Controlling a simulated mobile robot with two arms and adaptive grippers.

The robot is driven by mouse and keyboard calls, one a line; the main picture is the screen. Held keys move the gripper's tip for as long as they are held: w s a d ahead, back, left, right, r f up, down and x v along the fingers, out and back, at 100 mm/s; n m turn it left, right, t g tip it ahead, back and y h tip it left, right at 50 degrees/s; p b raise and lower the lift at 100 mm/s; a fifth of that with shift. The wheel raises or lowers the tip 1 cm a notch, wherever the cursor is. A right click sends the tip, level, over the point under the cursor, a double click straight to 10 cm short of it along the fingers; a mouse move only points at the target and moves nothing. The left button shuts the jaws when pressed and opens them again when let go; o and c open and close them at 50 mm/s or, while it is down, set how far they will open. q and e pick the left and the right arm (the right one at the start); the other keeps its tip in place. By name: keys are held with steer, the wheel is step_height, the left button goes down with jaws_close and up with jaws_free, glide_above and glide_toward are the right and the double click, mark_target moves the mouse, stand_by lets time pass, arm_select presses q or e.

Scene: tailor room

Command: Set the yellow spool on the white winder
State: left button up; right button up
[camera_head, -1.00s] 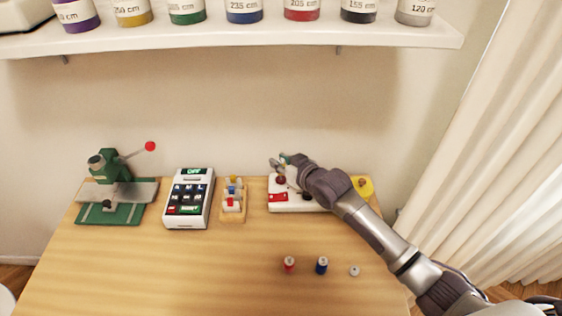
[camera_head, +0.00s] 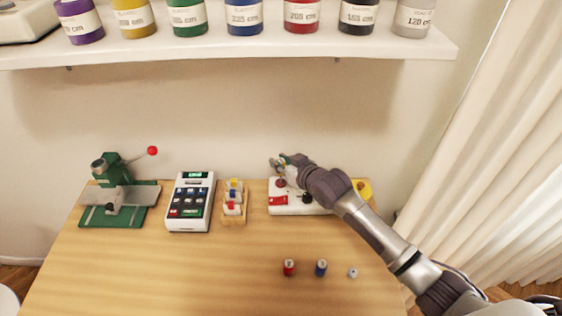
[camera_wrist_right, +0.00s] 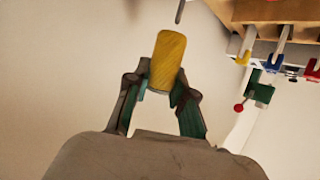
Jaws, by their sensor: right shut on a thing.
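The yellow spool (camera_wrist_right: 167,62) is between the fingertips of my right gripper (camera_wrist_right: 160,88) in the right wrist view, slightly tilted in that picture. My right gripper is shut on it. In the head view my right gripper (camera_head: 281,163) is over the left back part of the white winder (camera_head: 285,210). The winder has a red patch in front and dark knobs on top; my arm covers part of it. A thin grey pin (camera_wrist_right: 180,12) shows just beyond the spool's far end, apart from it in the picture. My left gripper is not in view.
Red (camera_head: 289,268), blue (camera_head: 321,268) and white (camera_head: 352,273) spools stand at the table front. A wooden rack (camera_head: 234,218), a keypad device (camera_head: 190,203) and a green press (camera_head: 110,215) stand left. A shelf (camera_head: 250,44) with jars is above.

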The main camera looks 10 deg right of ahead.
steer(key=shift+p, duration=0.3)
stand_by(0.4)
steer(key=o, duration=0.5)
steer(key=shift+o, duration=0.2)
steer(key=shift+p+v, duration=1.1)
steer(key=shift+p, duration=0.1)
steer(key=p+v, duration=0.7)
steer(key=v, duration=0.1)
steer(key=shift+s+d, duration=0.2)
steer(key=shift+s, duration=0.15)
